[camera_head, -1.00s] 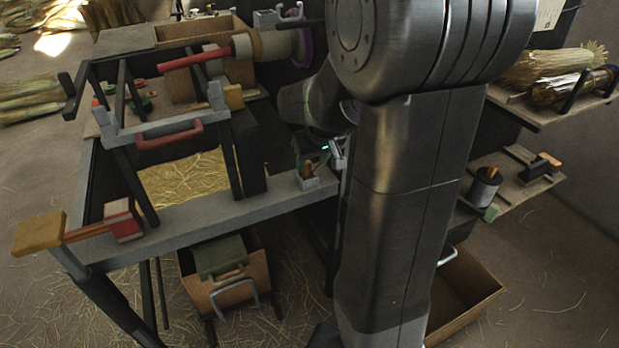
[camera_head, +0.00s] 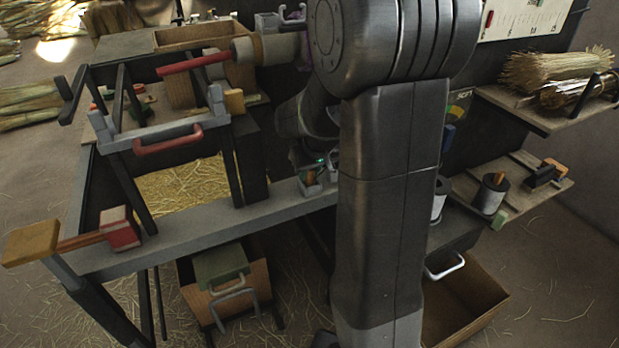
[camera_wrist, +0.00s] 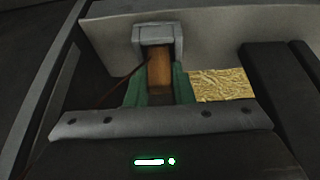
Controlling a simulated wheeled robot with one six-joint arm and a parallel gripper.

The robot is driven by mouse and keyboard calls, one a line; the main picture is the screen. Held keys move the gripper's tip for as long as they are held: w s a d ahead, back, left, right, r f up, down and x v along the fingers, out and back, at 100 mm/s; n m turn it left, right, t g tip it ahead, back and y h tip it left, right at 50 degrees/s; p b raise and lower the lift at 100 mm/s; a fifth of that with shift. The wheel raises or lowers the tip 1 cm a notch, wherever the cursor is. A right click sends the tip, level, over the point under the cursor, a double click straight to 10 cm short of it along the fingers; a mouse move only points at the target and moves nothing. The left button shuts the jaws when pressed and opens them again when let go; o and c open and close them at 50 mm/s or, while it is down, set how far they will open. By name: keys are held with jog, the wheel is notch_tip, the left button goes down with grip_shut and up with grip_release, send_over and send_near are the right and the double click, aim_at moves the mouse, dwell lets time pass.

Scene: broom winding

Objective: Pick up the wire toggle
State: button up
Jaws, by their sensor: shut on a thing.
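The wire toggle is a small orange-brown wooden piece (camera_wrist: 159,72), upright in the middle of the wrist view. Its upper end sits at a grey square bracket (camera_wrist: 150,33). My gripper (camera_wrist: 160,88) has green fingers, one on each side of the toggle, shut on it. A thin reddish wire (camera_wrist: 117,84) runs off to the left of the toggle. In the head view the toggle (camera_head: 312,178) is small at the bench's front edge, with my gripper (camera_head: 320,166) right beside it. My arm hides what lies to the right.
The grey bench rail (camera_head: 200,230) runs along the front. A red-handled clamp frame (camera_head: 168,138) stands left of my arm, and a red block with a wooden mallet-like handle (camera_head: 120,228) is at the left end. Shelves with spools (camera_head: 491,193) and straw bundles (camera_head: 550,70) are at right.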

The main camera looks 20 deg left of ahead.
notch_tip(320, 180, up, 10)
jog(key=p, duration=0.2)
jog(key=shift+p, duration=0.35)
jog(key=shift+r, duration=0.1)
dwell(0.9)
jog(key=s+a+p+v, duration=0.1)
jog(key=s+p+v, duration=0.1)
jog(key=p+v, duration=0.95)
notch_tip(320, 180, up, 28)
jog(key=a+p, duration=0.2)
jog(key=p, duration=1.2)
jog(key=w+a+p, duration=0.6)
jog(key=w+a, duration=0.2)
jog(key=a, duration=0.3)
notch_tip(320, 180, down, 7)
jog(key=b, duration=0.4)
jog(key=shift+s+r, duration=0.1)
jog(key=shift+r, duration=0.05)
